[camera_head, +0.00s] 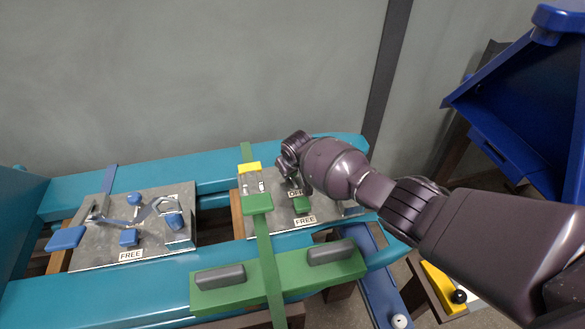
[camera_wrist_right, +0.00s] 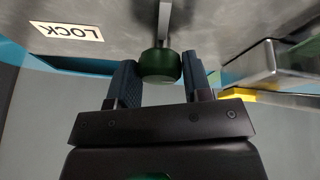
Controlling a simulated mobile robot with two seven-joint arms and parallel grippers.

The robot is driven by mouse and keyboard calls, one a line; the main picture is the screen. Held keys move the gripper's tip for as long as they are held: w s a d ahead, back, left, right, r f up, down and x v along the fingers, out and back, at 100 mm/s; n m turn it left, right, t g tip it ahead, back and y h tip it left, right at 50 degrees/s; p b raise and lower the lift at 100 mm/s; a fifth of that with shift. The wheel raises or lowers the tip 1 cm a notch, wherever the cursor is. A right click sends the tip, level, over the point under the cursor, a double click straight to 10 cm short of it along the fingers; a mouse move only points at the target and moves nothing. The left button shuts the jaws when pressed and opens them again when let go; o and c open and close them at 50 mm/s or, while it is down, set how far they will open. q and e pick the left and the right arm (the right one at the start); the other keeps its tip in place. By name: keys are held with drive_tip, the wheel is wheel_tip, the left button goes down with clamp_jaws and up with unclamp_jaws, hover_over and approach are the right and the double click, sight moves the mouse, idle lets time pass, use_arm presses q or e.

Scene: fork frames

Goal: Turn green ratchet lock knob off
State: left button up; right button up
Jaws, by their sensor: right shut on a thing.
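A grey metal ratchet plate (camera_head: 273,226) with green parts stands on the teal rail. My right gripper (camera_head: 291,178) is over its upper right part and hides the knob in the head view. In the right wrist view, the green knob (camera_wrist_right: 160,66) is a rounded piece on a metal stem, between the two fingers of my right gripper (camera_wrist_right: 160,85). The gripper is shut on it, though the left finger's contact is hard to make out. An upside-down LOCK label (camera_wrist_right: 70,31) lies beside the knob. A FREE label (camera_head: 305,221) is on the plate's front. My left gripper is out of view.
A green strap (camera_head: 265,255) crosses the plate and a green bar with grey pads (camera_head: 220,277). A similar plate with blue parts (camera_head: 90,252) is at the left. A blue bin (camera_head: 535,105) is at the right. A wall is behind.

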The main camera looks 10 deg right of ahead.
drive_tip(key=shift+m, duration=0.4)
idle(0.3)
drive_tip(key=o, duration=0.9)
drive_tip(key=shift+r, duration=0.1)
